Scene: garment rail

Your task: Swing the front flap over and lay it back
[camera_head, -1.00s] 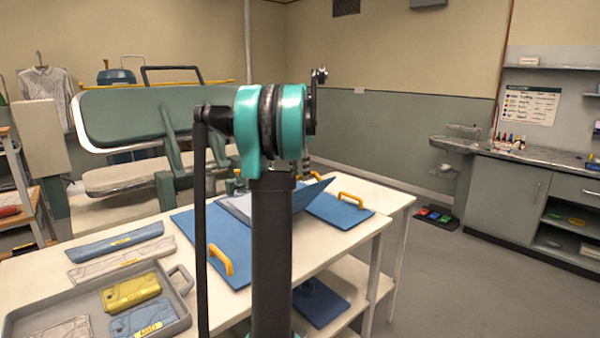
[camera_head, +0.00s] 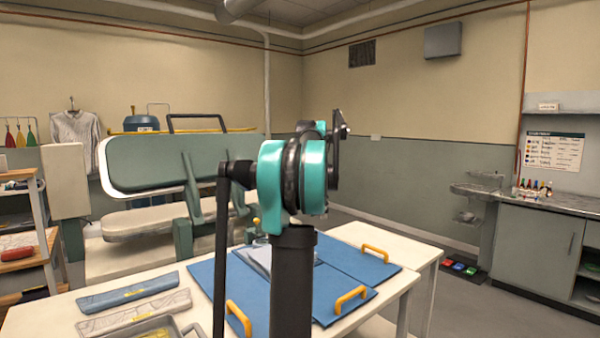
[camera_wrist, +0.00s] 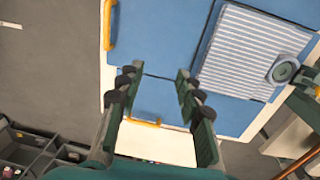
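The blue folding board lies on the white table, with its flaps flat. One flap (camera_head: 333,305) with an orange handle (camera_head: 350,298) lies at the table's near right edge; from its position, I take it as the front flap. My gripper (camera_wrist: 157,84) is open and empty above the board, fingers apart. A folded striped garment (camera_wrist: 245,50) lies on the board to its right. My arm hides the gripper and part of the board in the head view.
Other orange handles show on the left panel (camera_head: 237,318) and right panel (camera_head: 374,252). A pressing machine (camera_head: 145,165) stands behind.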

